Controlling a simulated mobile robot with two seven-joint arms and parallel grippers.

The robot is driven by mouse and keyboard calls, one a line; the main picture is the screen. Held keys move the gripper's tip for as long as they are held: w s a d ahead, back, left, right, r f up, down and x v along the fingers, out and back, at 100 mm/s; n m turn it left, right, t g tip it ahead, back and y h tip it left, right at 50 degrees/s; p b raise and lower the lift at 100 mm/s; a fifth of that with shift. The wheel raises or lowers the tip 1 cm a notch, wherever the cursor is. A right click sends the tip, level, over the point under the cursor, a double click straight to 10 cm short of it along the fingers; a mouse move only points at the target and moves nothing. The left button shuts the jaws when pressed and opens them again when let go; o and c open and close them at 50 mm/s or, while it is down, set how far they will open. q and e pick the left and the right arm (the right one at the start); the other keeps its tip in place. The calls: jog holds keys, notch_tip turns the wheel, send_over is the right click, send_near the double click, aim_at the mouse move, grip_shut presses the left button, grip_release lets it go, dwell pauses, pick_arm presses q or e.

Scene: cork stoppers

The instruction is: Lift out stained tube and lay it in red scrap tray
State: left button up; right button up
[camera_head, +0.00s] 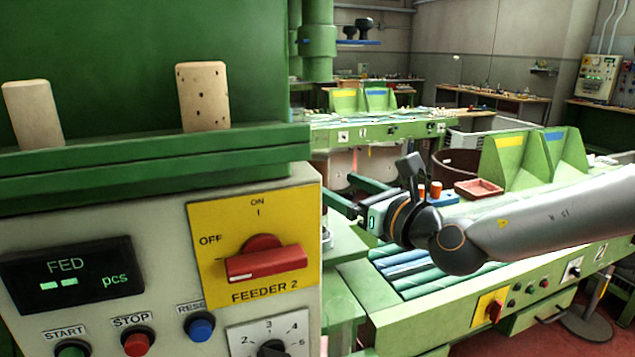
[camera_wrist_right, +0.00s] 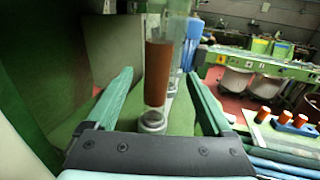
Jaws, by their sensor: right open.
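My right gripper (camera_head: 342,190) reaches left behind the feeder cabinet, fingers apart and empty. In the right wrist view its open fingers (camera_wrist_right: 159,75) spread on either side of a brown upright tube (camera_wrist_right: 157,75). The tube stands above a grey ring (camera_wrist_right: 152,122) and does not visibly touch either finger. I cannot tell whether its brown colour is the stain. In the head view the cabinet hides this tube. A red tray (camera_head: 478,188) lies on the green bench, right of and beyond my right wrist. My left gripper is out of view.
The feeder cabinet with its red FEEDER 2 switch (camera_head: 265,262) fills the left foreground. Two corks (camera_head: 33,115) (camera_head: 203,97) stand on its ledge. Green dividers (camera_head: 508,160) stand behind the tray.

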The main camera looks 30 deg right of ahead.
jog(key=w, duration=0.4)
jog(key=shift+w+a+p, duration=0.2)
jog(key=shift+w+p, duration=0.1)
jog(key=shift+w, duration=0.05)
grip_shut()
dwell(0.6)
